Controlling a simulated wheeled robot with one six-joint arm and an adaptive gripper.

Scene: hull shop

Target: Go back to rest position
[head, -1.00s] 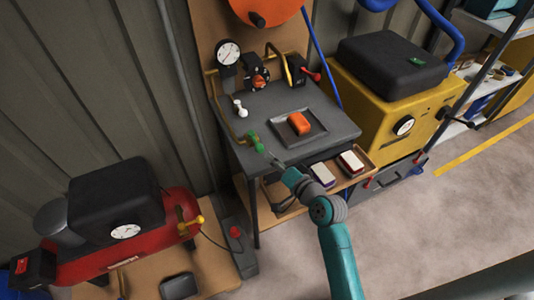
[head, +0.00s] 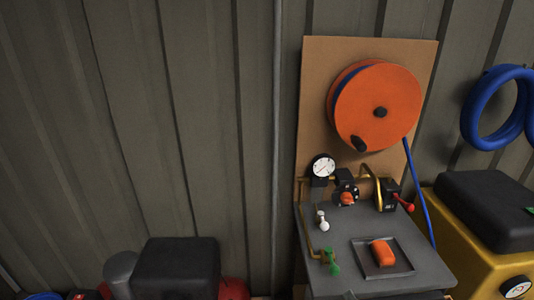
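Only what looks like the tip of my gripper (head: 351,295) shows, at the bottom edge of the head view. It is just below and right of the green valve handle (head: 332,262), apart from it in the picture. The rest of my arm is out of view, and I cannot tell whether the gripper is open or shut.
A grey bench (head: 325,284) carries a tray (head: 405,268) with an orange block (head: 383,252), a gauge (head: 322,167), a white-knobbed valve (head: 323,222) and a red-handled switch (head: 393,196). An orange hose reel (head: 398,95) hangs above. A yellow machine (head: 465,262) stands right.

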